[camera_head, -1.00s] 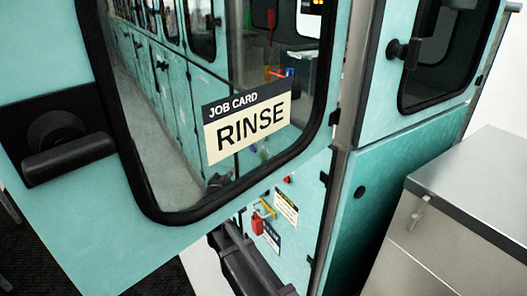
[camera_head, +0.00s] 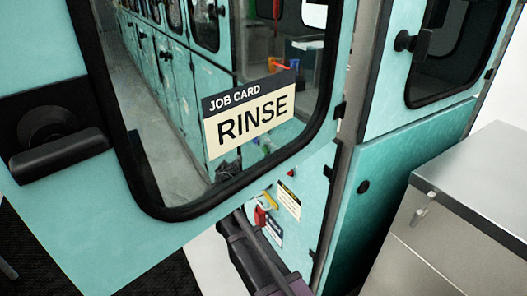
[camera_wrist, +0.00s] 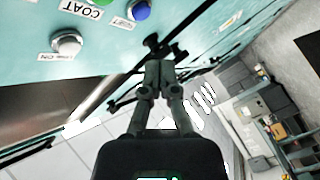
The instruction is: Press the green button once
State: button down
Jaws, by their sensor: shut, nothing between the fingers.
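Part of a green button (camera_wrist: 97,2) shows at the top edge of the wrist view, cut off by the frame. It sits on a teal panel (camera_wrist: 25,70), next to a label reading COAT (camera_wrist: 82,11). A blue button (camera_wrist: 138,10) is to its right and a pale button (camera_wrist: 67,44) is below it to the left. My gripper (camera_wrist: 158,62) is shut and empty. In the picture, its fingertips are below and to the right of the green button, apart from it. I cannot make out the green button in the head view.
In the head view a teal door with a dark handle (camera_head: 60,150) and a RINSE job card (camera_head: 250,114) fills the left. A red padlock (camera_head: 260,216) hangs beyond its lower edge. A grey metal cabinet (camera_head: 455,210) stands at the right.

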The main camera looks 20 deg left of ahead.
jog(key=w+d, duration=0.4)
jog(key=w, duration=0.1)
jog(key=shift+w+d, duration=0.15)
jog(key=shift+d, duration=0.2)
jog(key=shift+w, duration=0.1)
dwell(1.5)
jog(key=shift+w+d, duration=0.25)
jog(key=shift+w+d, duration=0.3)
jog(key=shift+w, duration=0.05)
dwell(1.5)
jog(key=shift+s, duration=0.1)
jog(key=shift+s+a, duration=0.55)
jog(key=shift+s+a, duration=0.1)
jog(key=s+a, duration=0.3)
jog(key=shift+s, duration=0.3)
dwell(0.6)
